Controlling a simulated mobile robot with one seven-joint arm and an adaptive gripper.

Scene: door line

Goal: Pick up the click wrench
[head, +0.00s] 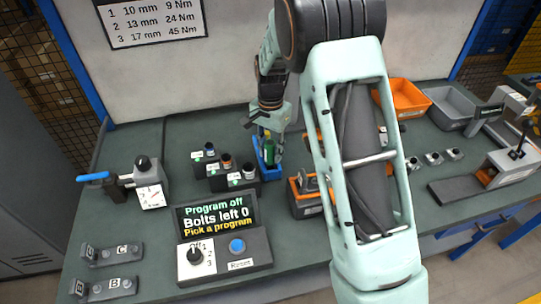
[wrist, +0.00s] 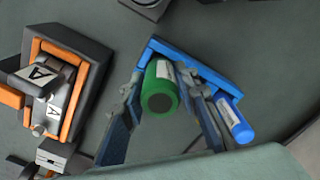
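My gripper (wrist: 160,85) points down over a blue holder (wrist: 192,56) on the green bench. Its two fingers stand apart, one on each side of an upright green cylindrical handle (wrist: 160,90). A narrow gap shows at the left finger; I cannot tell whether the right finger touches. No readable label marks the click wrench. A blue-handled tool (head: 97,177) is at the left.
A dial device (head: 150,187) stands beside the blue-handled tool. Black socket blocks (head: 222,178) are left of the holder. An orange-and-black box marked A (wrist: 70,85) is close by. A control panel (head: 222,240) stands in front. Bins (head: 408,100) are at the back right.

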